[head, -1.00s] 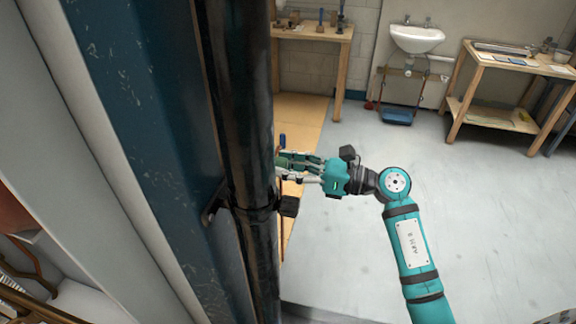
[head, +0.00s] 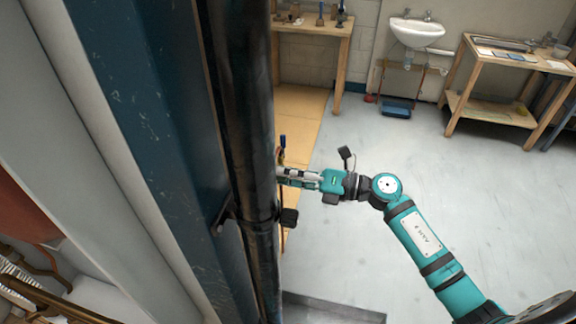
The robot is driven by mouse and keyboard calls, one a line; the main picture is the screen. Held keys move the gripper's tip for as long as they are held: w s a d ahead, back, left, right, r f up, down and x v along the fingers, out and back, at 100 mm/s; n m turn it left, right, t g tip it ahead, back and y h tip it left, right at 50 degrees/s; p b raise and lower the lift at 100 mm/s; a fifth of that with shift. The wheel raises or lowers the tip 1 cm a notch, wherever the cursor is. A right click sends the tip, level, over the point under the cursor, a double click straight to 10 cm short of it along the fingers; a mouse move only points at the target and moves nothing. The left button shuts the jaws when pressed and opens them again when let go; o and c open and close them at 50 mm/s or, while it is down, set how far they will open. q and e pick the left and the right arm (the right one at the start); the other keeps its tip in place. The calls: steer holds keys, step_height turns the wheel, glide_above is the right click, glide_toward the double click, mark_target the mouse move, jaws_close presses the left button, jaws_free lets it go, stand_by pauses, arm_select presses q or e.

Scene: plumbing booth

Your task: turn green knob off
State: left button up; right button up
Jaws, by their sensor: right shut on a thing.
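I cannot make out the green knob in the head view; the dark pipe (head: 246,110) in the foreground hides what is behind it. My right gripper (head: 284,177) reaches in from the right, just beside the pipe's right edge. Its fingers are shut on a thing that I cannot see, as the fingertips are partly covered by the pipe. My left gripper is not in view.
The blue steel column (head: 140,120) and the pipe fill the left side. A sink (head: 416,32) and workbench (head: 510,62) stand at the back. Grey floor (head: 440,170) is clear.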

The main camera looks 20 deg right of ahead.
steer(key=m+p, duration=0.6)
steer(key=m, duration=0.2)
steer(key=shift+m, duration=0.4)
stand_by(0.4)
steer(key=o, duration=1.1)
steer(key=shift+o, duration=0.2)
steer(key=shift+d, duration=0.1)
steer(key=v, duration=1.2)
steer(key=shift+w, duration=0.15)
